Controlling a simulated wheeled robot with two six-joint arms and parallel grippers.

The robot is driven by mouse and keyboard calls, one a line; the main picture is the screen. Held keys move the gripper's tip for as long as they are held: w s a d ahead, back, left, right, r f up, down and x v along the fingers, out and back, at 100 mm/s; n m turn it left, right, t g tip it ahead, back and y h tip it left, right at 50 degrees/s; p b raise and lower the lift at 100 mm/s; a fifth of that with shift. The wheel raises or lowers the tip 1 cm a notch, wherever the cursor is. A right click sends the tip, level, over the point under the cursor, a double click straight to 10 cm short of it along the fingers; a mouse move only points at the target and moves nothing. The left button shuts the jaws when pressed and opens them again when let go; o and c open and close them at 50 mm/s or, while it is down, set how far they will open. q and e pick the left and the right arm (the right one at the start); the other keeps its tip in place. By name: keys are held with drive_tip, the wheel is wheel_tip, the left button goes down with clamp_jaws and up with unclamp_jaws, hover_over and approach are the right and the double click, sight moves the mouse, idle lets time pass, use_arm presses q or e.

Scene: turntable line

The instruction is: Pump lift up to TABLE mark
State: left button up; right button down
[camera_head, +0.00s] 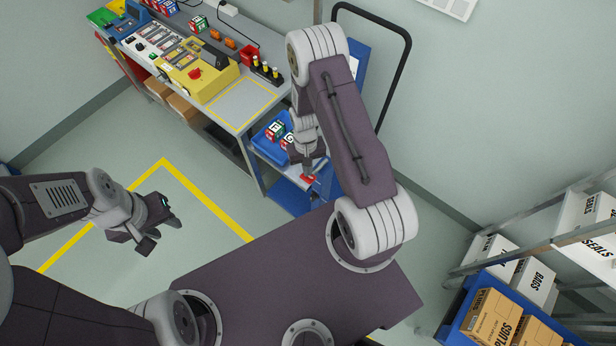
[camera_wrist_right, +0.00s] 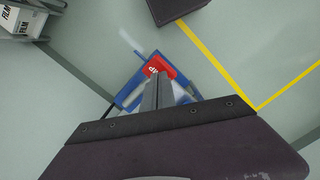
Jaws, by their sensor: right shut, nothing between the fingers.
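The blue lift (camera_head: 287,195) stands beside the workbench, with a black push handle (camera_head: 404,75) and a blue upright panel (camera_head: 359,52) behind my right arm. Its raised blue tray (camera_head: 262,146) holds lettered cubes and appears lower than the bench top. A red pedal-like part (camera_head: 308,179) shows at my right gripper (camera_head: 308,172). In the right wrist view the red part (camera_wrist_right: 158,66) has white lettering, and my shut fingers (camera_wrist_right: 160,80) point at it; contact cannot be told. No TABLE mark is readable. My left gripper (camera_head: 157,232) is open and empty over the floor.
A shelf with labelled boxes (camera_head: 535,283) stands at the right. Yellow-lined floor (camera_head: 205,200) is clear at the left.

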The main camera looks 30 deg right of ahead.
sight(317, 169)
wheel_tip(317, 169, down, 4)
drive_tip(key=b, duration=0.4)
drive_tip(key=shift+f, duration=0.25)
drive_tip(key=shift+r, duration=0.1)
drive_tip(key=w, duration=0.2)
drive_tip(key=w+r, duration=0.1)
drive_tip(key=shift+d, duration=0.25)
